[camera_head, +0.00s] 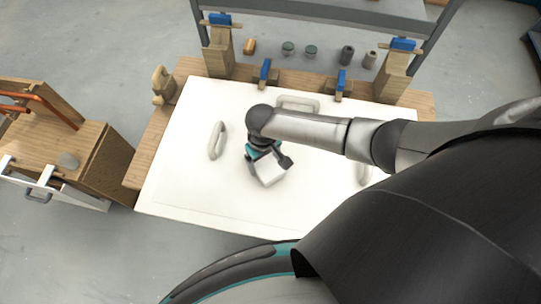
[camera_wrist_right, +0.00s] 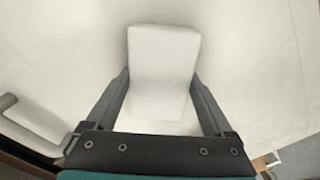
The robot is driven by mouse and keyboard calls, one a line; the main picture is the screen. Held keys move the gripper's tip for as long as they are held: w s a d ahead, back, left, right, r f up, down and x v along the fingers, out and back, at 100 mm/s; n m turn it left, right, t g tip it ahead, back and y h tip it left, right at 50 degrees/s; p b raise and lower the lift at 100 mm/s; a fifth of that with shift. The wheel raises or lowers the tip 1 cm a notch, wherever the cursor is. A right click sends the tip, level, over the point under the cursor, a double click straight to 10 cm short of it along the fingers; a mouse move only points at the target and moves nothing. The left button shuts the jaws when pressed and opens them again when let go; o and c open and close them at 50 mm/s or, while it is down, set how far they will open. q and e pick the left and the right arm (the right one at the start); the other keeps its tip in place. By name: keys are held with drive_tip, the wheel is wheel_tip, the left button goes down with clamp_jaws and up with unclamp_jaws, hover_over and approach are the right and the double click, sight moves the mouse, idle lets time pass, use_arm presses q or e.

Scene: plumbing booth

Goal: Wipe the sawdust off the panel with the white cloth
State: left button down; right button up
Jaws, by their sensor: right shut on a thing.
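The white panel (camera_head: 200,192) lies flat on a wooden workbench, with pale handles on its surface. My right gripper (camera_head: 270,166) is over the middle of the panel, shut on the white cloth (camera_head: 270,174), a folded block-like pad. In the right wrist view the cloth (camera_wrist_right: 162,70) sits between the two fingers and is close to the panel (camera_wrist_right: 250,60); I cannot tell whether it touches. No sawdust can be made out on the visible panel. My arm hides part of the panel's right side. My left gripper is not in view.
Handles stand up at the panel's left (camera_head: 217,140) and back (camera_head: 298,103). Blue-topped clamps (camera_head: 264,73) line the bench's back edge (camera_head: 190,66). A wooden stand with copper pipe (camera_head: 60,130) is at the left. Small fittings (camera_head: 288,48) lie behind.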

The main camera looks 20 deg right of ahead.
sight(320, 170)
drive_tip(key=shift+w+a, duration=0.65)
drive_tip(key=shift+a, duration=0.1)
drive_tip(key=shift+w+d+f+b, duration=0.1)
drive_tip(key=shift+w+d+b, duration=0.45)
drive_tip(key=shift+w, duration=0.2)
drive_tip(key=shift+s+d+p, duration=0.7)
drive_tip(key=shift+d+p, duration=0.35)
drive_tip(key=shift+s+d+p, duration=0.7)
drive_tip(key=shift+s+d, duration=0.05)
drive_tip(key=shift+d, duration=0.25)
drive_tip(key=shift+s+d+p, duration=0.65)
drive_tip(key=shift+s+d, duration=0.05)
drive_tip(key=shift+d, duration=0.3)
drive_tip(key=shift+s+d+p, duration=0.45)
drive_tip(key=shift+d, duration=0.2)
drive_tip(key=shift+s+d+p, duration=0.4)
drive_tip(key=shift+d, duration=0.25)
drive_tip(key=shift+s+d+p, duration=0.3)
drive_tip(key=shift+s+d, duration=0.15)
drive_tip(key=shift+d, duration=0.25)
drive_tip(key=shift+s+d+p, duration=0.3)
drive_tip(key=shift+s+d, duration=0.15)
drive_tip(key=shift+d, duration=0.25)
drive_tip(key=shift+s+d+f+p, duration=0.1)
drive_tip(key=shift+s+d+p, duration=0.1)
drive_tip(key=shift+s+d, duration=0.5)
drive_tip(key=shift+s+d+p, duration=0.2)
drive_tip(key=shift+s+d, duration=0.3)
drive_tip(key=shift+d, duration=0.4)
